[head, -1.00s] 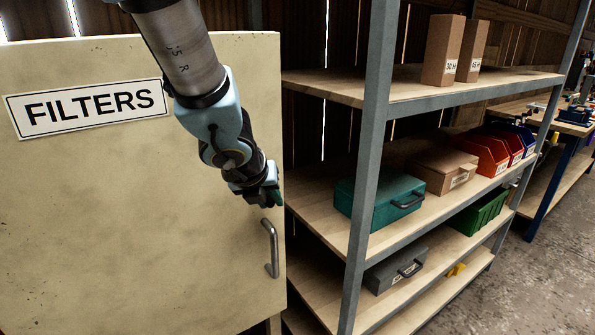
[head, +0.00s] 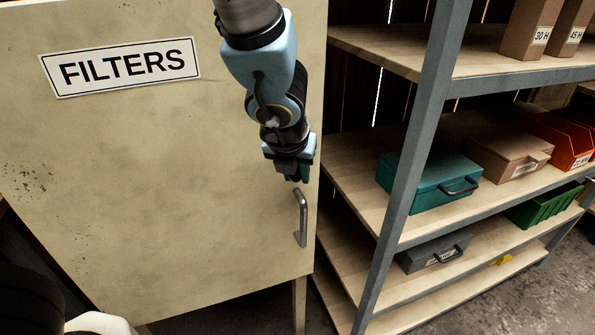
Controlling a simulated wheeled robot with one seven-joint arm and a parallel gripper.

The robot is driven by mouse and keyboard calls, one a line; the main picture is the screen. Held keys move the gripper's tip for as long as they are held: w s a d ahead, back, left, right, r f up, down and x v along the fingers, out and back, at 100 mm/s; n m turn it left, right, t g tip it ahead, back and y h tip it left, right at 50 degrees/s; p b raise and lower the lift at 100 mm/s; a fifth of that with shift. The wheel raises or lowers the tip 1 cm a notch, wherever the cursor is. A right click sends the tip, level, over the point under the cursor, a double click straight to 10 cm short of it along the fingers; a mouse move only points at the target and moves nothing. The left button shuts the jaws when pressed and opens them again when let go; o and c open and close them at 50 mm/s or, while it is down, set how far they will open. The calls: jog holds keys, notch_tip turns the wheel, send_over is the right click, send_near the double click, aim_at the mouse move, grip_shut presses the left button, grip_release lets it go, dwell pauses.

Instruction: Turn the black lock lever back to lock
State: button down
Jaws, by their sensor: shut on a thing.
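The cream cabinet door (head: 150,180) with the FILTERS sign (head: 120,66) is closed. My gripper (head: 297,179) is at the door's right edge, just above the grey bar handle (head: 301,217) and apart from it. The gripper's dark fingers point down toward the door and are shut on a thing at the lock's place. The black lock lever cannot be made out; the gripper and wrist cover that spot, so its angle is hidden.
A grey-framed shelf (head: 425,130) stands close to the right of the cabinet. It holds a teal case (head: 425,180), a grey case (head: 433,252), a green bin (head: 545,206) and cardboard boxes (head: 508,157). Part of a dark round thing shows at lower left.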

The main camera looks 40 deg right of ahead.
jog(key=c, duration=0.9)
grip_release()
jog(key=p+v, duration=0.5)
jog(key=v, duration=0.5)
jog(key=shift+s+a+r, duration=0.1)
jog(key=shift+a+r, duration=0.1)
jog(key=shift+r, duration=0.1)
